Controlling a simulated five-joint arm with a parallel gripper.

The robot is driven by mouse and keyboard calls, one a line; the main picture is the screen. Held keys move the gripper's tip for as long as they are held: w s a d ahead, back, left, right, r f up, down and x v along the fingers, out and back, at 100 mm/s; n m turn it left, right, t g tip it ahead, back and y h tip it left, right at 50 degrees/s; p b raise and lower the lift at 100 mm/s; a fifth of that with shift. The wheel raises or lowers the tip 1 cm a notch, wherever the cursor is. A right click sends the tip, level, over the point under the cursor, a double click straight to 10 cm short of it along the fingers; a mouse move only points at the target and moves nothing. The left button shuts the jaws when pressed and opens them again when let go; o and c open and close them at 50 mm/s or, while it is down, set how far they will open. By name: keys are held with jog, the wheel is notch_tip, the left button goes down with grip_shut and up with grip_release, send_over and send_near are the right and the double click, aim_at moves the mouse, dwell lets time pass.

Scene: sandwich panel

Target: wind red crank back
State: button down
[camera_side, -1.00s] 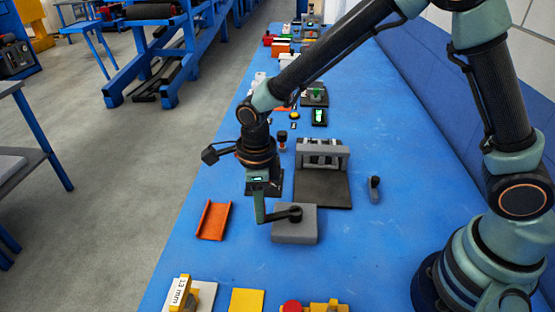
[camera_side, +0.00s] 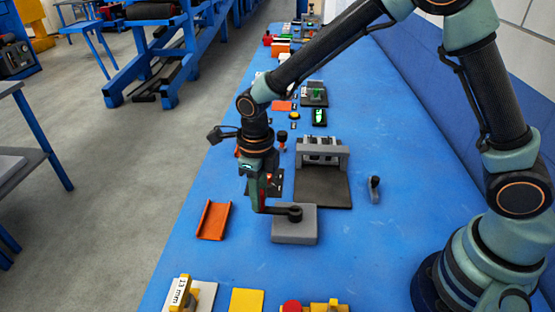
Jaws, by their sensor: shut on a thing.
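The crank is a black arm (camera_side: 280,210) on top of a grey block (camera_side: 296,233). Its hub sits over the block and the arm points left, past the block's left edge. A bit of red, which looks like the crank's handle (camera_side: 264,187), shows between my fingers. My gripper (camera_side: 259,204) points down at the left end of the arm and is shut on the handle. The fingers hide most of the handle.
An orange-red channel piece (camera_side: 212,221) lies left of the block. A dark plate with a grey bracket (camera_side: 322,187) stands behind it, and a small grey lever (camera_side: 374,190) to the right. Yellow pieces (camera_side: 246,301) lie in front. Blue table is clear at right.

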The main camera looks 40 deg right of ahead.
jog(key=shift+d, duration=0.2)
jog(key=c, duration=0.7)
grip_release()
jog(key=shift+o, duration=0.2)
notch_tip(320, 180, up, 12)
jog(key=shift+r, duration=0.1)
